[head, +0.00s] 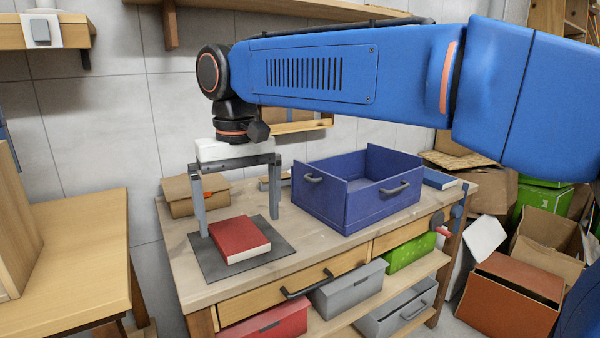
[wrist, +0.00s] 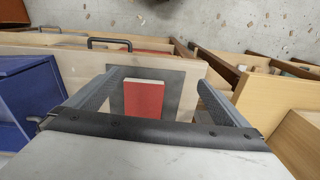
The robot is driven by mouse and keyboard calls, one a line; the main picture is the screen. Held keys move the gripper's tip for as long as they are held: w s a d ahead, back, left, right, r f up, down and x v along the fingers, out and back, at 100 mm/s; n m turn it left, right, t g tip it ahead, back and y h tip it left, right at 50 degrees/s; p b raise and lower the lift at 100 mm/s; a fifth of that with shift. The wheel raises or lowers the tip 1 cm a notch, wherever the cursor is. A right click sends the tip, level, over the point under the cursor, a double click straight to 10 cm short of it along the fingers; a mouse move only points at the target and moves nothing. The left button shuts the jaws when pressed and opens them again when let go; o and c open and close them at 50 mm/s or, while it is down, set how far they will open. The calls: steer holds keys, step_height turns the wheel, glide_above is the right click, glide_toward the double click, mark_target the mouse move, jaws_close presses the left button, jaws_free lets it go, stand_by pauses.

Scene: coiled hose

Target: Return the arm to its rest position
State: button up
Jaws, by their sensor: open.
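My gripper (head: 239,226) is open, its two grey fingers pointing down at the workbench. Below and between the fingers, a red book (head: 240,240) lies flat on a dark grey mat (head: 283,250). In the wrist view, the red book (wrist: 144,98) shows between the spread fingers of my gripper (wrist: 157,82), with nothing held. I cannot tell the exact height of the fingertips above the mat. My blue arm reaches in from the right across the top of the head view.
A blue crate (head: 345,213) with handles stands on the workbench (head: 190,268) right of the mat. A cardboard box (head: 190,207) sits behind my gripper, and a dark blue book (head: 440,180) lies far right. A wooden table (head: 85,245) stands left. Open boxes (head: 510,295) crowd the right floor.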

steer(key=s+d+f+m+t, duration=0.1)
steer(key=d+f+m, duration=0.15)
steer(key=d, duration=1.05)
steer(key=s+d+f+m+t, duration=0.1)
steer(key=d+f, duration=0.3)
steer(key=d, duration=0.8)
steer(key=s+d+f+m+t, duration=0.2)
steer(key=s+d+f, duration=1)
steer(key=d+f, duration=0.2)
steer(key=shift+d+f+t, duration=0.15)
steer(key=shift+d+t, duration=0.15)
steer(key=shift+d, duration=0.35)
